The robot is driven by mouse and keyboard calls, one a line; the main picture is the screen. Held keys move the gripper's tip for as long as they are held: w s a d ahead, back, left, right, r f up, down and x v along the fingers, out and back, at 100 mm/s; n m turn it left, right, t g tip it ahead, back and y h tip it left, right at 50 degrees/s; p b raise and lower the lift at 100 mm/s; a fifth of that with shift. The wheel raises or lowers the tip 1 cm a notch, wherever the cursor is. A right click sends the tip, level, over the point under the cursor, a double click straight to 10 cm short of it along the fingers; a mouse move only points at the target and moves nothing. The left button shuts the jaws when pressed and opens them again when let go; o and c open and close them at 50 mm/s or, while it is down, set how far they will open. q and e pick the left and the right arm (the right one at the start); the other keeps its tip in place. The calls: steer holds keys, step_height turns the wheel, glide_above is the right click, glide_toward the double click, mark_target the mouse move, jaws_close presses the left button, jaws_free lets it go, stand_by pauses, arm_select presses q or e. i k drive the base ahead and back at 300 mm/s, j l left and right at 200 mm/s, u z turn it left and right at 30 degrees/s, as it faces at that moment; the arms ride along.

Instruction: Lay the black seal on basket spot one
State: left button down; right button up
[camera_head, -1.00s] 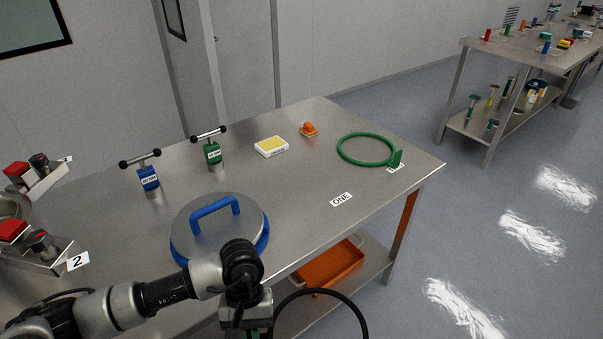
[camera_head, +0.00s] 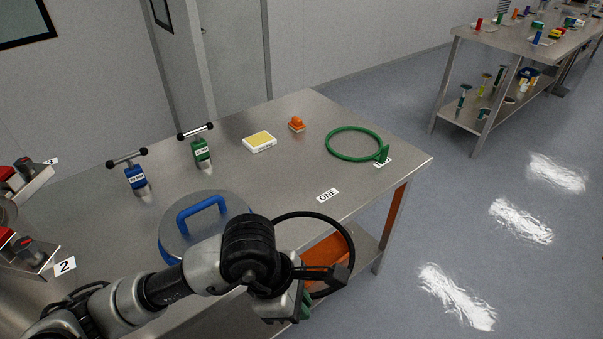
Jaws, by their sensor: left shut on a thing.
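The black seal (camera_head: 312,214) is a thin black ring. My left gripper (camera_head: 302,300) is shut on it and holds it up in front of the table's near edge. The ring's top overlaps the table edge in the picture; my arm hides part of its left side. A white label reading ONE (camera_head: 327,195) lies on the steel table (camera_head: 290,180), just beyond the ring, with bare metal around it. A green ring (camera_head: 354,156) with a tab lies farther right, over a partly covered label (camera_head: 384,163). My right gripper is not in view.
A blue-handled round lid (camera_head: 178,217) stands left of the ring. Blue (camera_head: 136,178) and green (camera_head: 201,151) T-handled tools, a yellow-white box (camera_head: 259,142) and a small orange item (camera_head: 296,123) stand behind. An orange bin (camera_head: 325,252) sits on the lower shelf.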

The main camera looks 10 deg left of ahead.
mark_target(298, 171)
steer(key=i, duration=1)
